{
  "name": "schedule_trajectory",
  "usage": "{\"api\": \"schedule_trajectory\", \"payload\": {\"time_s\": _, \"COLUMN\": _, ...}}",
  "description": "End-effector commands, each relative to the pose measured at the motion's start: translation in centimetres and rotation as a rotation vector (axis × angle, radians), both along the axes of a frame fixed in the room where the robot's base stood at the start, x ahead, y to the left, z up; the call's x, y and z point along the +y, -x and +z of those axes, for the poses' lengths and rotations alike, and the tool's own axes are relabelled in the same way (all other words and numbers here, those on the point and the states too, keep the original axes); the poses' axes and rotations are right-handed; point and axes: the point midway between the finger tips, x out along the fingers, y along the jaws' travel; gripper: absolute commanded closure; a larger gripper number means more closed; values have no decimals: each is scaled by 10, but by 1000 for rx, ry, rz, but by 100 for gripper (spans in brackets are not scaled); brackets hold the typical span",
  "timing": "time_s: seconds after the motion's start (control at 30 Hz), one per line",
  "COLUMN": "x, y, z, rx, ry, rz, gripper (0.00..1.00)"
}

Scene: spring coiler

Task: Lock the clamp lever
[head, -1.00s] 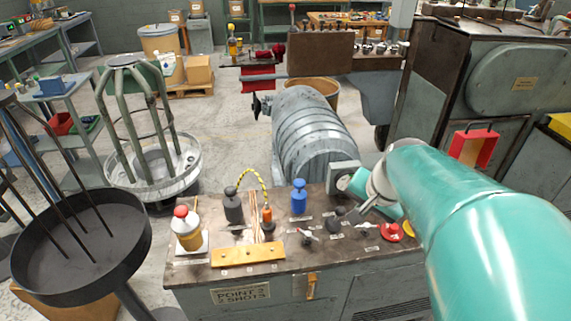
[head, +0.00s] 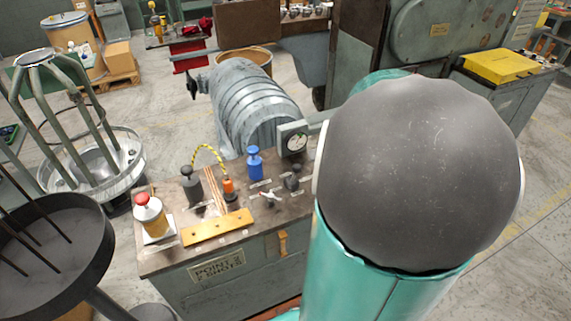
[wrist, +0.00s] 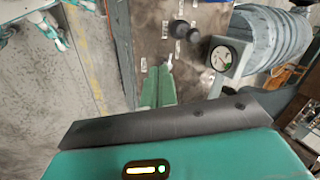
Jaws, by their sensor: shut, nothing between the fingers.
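A bench-top console (head: 165,255) carries several small controls. I cannot tell for sure which one is the clamp lever. A small pale lever (head: 268,194) on a dark base stands near the top's middle, and an orange handle (head: 282,243) is on the front face. In the wrist view my gripper (wrist: 163,72) is shut and empty, its green fingers over the console top (wrist: 151,30). A small pale lever-like part (wrist: 168,63) shows at the fingertips; contact is unclear. In the head view my arm hides the gripper and the console's right end.
A black knob (head: 291,182), a blue bottle-like part (head: 254,164), an orange part with a yellow-black cable (head: 229,188) and a red-capped bottle (head: 150,215) crowd the top. A dial gauge (head: 293,141) stands behind, also in the wrist view (wrist: 222,58). Floor at right is open.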

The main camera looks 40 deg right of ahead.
Motion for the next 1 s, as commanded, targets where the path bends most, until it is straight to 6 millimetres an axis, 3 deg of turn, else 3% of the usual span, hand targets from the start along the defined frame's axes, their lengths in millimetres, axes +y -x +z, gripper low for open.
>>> {"api": "schedule_trajectory", "payload": {"time_s": 0.47, "x": -3, "y": -3, "z": -9, "rx": 1, "ry": -2, "rz": 1, "gripper": 100}}
{"api": "schedule_trajectory", "payload": {"time_s": 0.9, "x": -3, "y": -38, "z": -82, "rx": 3, "ry": -6, "rz": 2, "gripper": 100}}
{"api": "schedule_trajectory", "payload": {"time_s": 1.0, "x": -5, "y": -50, "z": -91, "rx": -1, "ry": 0, "rz": 5, "gripper": 100}}
